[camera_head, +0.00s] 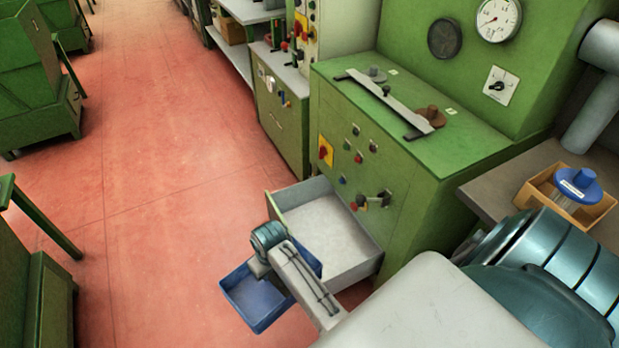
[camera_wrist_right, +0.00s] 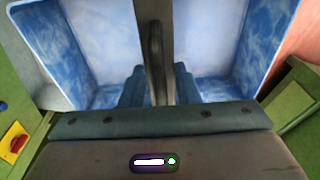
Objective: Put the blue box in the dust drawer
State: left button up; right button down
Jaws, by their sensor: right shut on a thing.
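The blue box (camera_head: 252,302) is an open-topped bin, in the head view just left of and below the dust drawer in the picture. My right gripper (camera_head: 268,258) is shut on the box; in the right wrist view its fingers (camera_wrist_right: 157,88) close on a dark upright part in the middle of the blue box (camera_wrist_right: 90,45). The dust drawer (camera_head: 325,222) is pulled out of the green machine, and its pale inside looks empty. My forearm and the box hide its near left corner. The height of the box against the drawer rim is hard to tell. My left gripper is not in view.
The green machine (camera_head: 400,195) stands behind the drawer, with knobs and a dark handle on its front. A wooden box (camera_head: 585,212) with a blue spool sits on a grey bench at the right. The red floor (camera_head: 170,190) at the left is clear.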

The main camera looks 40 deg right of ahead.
aim_at(326, 246)
jog(key=i+j, duration=0.1)
jog(key=i, duration=1.65)
jog(key=l+z, duration=0.05)
jog(key=l, duration=0.05)
